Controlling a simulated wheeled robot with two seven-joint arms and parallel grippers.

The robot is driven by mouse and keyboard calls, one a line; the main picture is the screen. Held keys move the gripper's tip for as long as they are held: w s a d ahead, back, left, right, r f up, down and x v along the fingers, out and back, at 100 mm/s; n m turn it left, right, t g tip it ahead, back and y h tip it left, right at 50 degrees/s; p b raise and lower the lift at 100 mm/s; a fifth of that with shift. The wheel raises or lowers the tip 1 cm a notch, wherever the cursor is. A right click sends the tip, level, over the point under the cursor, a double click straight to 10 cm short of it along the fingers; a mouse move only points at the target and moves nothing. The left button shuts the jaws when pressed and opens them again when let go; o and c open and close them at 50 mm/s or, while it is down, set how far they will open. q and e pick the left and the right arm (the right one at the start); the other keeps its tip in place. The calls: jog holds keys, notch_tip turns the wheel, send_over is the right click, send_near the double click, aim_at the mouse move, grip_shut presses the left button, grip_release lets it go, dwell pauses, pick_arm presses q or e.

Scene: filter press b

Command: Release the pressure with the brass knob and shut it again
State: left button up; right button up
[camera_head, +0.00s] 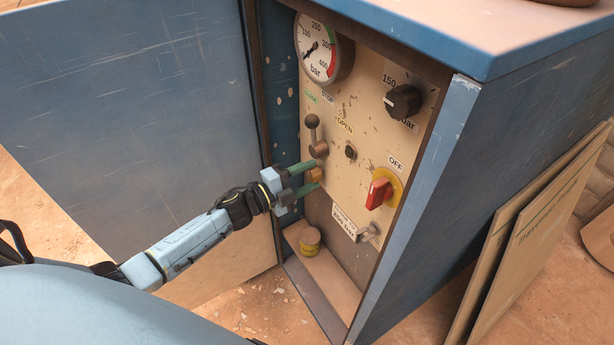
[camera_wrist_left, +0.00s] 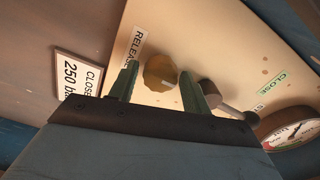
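The brass knob (camera_head: 315,175) sits on the lower left of the cream control panel (camera_head: 362,132). It also shows in the left wrist view (camera_wrist_left: 160,72), beside a label that begins "RELEA". My left gripper (camera_head: 311,176) has its green fingers on either side of the knob. In the left wrist view the fingers (camera_wrist_left: 161,85) are spread, with visible gaps to the knob. The pressure gauge (camera_head: 320,48) at the panel's top left has its needle toward the lower left. My right gripper is not in view.
A lever with a ball end (camera_head: 314,134) stands just above the knob. A red switch (camera_head: 379,192) and a black dial (camera_head: 403,101) are to the right. A yellow-sided can (camera_head: 310,242) stands on the ledge below.

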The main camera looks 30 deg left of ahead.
pick_arm(q)
jog(key=shift+o, duration=0.7)
jog(key=shift+s+a, duration=0.1)
jog(key=shift+s, duration=0.1)
jog(key=p+v, duration=0.3)
jog(key=v, duration=1)
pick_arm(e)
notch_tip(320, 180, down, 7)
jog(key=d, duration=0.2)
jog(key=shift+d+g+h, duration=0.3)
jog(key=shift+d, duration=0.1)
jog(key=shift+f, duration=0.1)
